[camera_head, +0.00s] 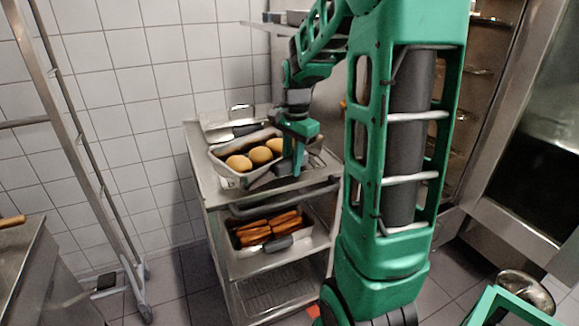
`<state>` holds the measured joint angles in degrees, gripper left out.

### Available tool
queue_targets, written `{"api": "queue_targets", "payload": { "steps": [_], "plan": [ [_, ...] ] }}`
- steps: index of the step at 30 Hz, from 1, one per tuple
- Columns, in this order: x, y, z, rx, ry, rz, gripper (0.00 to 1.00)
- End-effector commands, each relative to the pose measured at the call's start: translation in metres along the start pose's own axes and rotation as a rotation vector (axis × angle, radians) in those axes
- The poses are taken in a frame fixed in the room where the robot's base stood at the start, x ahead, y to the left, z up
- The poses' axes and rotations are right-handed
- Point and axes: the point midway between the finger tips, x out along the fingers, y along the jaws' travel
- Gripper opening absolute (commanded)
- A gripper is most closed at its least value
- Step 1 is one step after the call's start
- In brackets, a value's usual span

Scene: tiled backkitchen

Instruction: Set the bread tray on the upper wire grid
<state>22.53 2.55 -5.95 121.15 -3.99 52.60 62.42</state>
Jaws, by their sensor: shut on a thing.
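The bread tray (222,167) is a grey metal tray with several round golden rolls. It is over the top of a steel trolley (212,195), slightly tilted in the picture. My gripper (297,168) is shut on the tray's right side, its fingers pointing down. Part of a wire grid (318,160) shows on the trolley top, right of my gripper; the tray and arm hide the rest. I cannot tell whether the tray touches the grid or hangs just above it.
A second tray (311,247) with orange-brown pieces stands on the trolley's middle level. A lower wire grid (275,290) is empty. A shiny lidded pan or tray (215,128) lies behind the bread tray. A metal rack (85,150) stands left; tall steel equipment (520,210) stands right.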

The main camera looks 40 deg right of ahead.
Motion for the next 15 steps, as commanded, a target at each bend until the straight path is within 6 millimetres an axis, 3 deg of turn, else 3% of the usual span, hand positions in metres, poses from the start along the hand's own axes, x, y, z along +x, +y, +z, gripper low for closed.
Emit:
{"api": "queue_targets", "payload": {
  "steps": [14,15],
  "plan": [
    [0.0106,0.0001,0.0006,-0.001,0.001,-0.002,0.00],
    [0.0111,0.0005,0.0008,-0.001,0.000,0.000,0.28]
  ]
}}
